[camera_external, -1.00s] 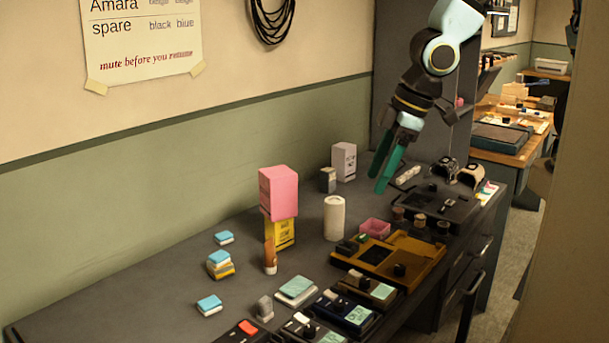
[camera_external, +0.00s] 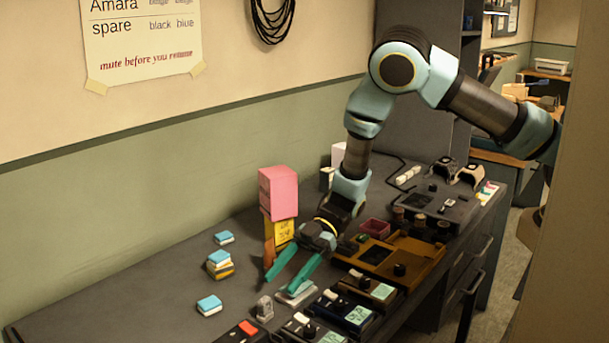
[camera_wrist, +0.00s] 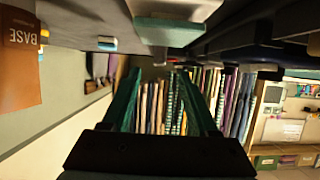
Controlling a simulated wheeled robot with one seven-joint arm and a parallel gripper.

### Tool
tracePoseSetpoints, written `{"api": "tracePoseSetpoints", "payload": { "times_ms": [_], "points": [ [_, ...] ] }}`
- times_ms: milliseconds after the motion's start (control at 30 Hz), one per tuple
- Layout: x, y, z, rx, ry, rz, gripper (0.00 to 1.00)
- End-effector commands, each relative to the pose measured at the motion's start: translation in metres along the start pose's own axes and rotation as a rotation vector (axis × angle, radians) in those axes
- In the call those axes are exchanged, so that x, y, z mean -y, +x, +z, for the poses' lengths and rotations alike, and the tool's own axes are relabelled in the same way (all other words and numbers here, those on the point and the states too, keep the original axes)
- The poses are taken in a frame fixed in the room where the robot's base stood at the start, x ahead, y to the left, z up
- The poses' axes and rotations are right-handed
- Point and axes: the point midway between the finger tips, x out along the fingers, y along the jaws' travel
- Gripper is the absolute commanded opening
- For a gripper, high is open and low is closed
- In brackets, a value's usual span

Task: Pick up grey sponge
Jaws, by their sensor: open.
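A small upright grey block (camera_external: 264,308), which looks like the grey sponge, stands on the dark bench near its front. My gripper (camera_external: 279,287) is low over the bench, its two teal fingers spread and pointing toward the block. The fingertips appear just behind the block and apart from it; exact height is hard to tell. In the wrist view my gripper (camera_wrist: 159,72) is open with nothing clearly held between the fingers. The sponge cannot be made out surely there.
A pale green-topped pad (camera_external: 296,294) lies right beside the fingers. A pink block (camera_external: 278,192) on a yellow box (camera_external: 281,231) stands behind. Blue-topped blocks (camera_external: 209,305) lie left. Dark pedal boxes (camera_external: 346,311) line the front right.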

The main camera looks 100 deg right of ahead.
Motion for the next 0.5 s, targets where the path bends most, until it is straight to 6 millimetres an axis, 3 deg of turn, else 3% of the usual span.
{"api": "tracePoseSetpoints", "payload": {
  "times_ms": [167, 500],
  "points": [
    [0.001, 0.009, -0.001, 0.001, 0.000, -0.001, 0.60],
    [0.001, 0.059, -0.002, 0.001, -0.001, 0.001, 0.60]
  ]
}}
